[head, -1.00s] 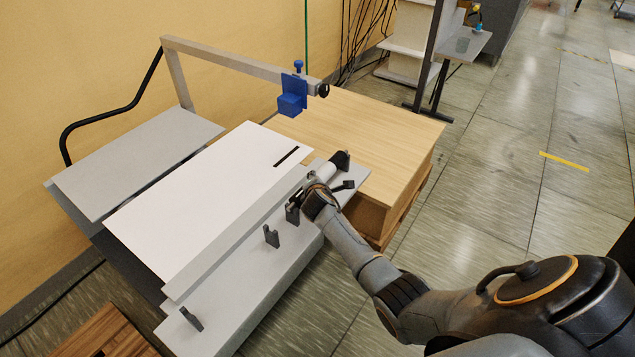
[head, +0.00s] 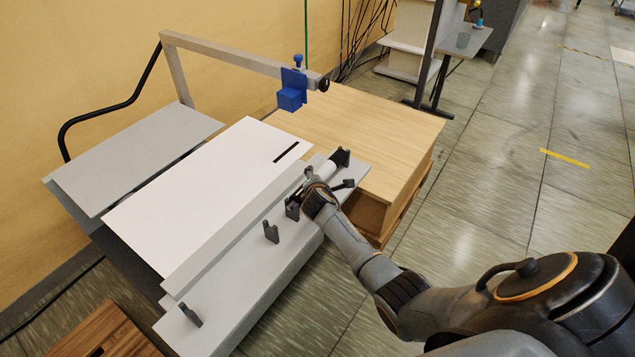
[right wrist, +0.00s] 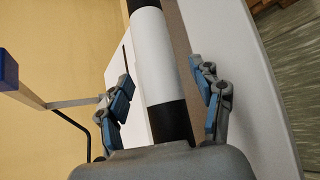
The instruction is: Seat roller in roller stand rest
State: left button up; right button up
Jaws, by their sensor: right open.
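The roller (right wrist: 158,60), a white cylinder with dark ends, lies between the two fingers of my right gripper (right wrist: 165,98) in the right wrist view. The fingers stand apart with gaps on both sides, so it is open around the roller. In the head view the roller (head: 328,169) shows partly at the far end of the grey ledge, with my right gripper (head: 312,186) over its near part. A dark stand bracket (head: 341,157) is at its far end and another (head: 292,209) is near the gripper. The hand hides how the near end sits. My left gripper is out of view.
Two more dark brackets (head: 271,233) stand along the grey ledge (head: 240,290). A white sheet (head: 200,190) lies beside it. A frame arm carries a blue unit (head: 292,92) above. A wooden block (head: 370,125) stands behind. Open floor lies to the right.

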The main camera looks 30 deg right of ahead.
jog(key=v, duration=1.2)
jog(key=shift+r, duration=0.15)
jog(key=shift+w, duration=0.1)
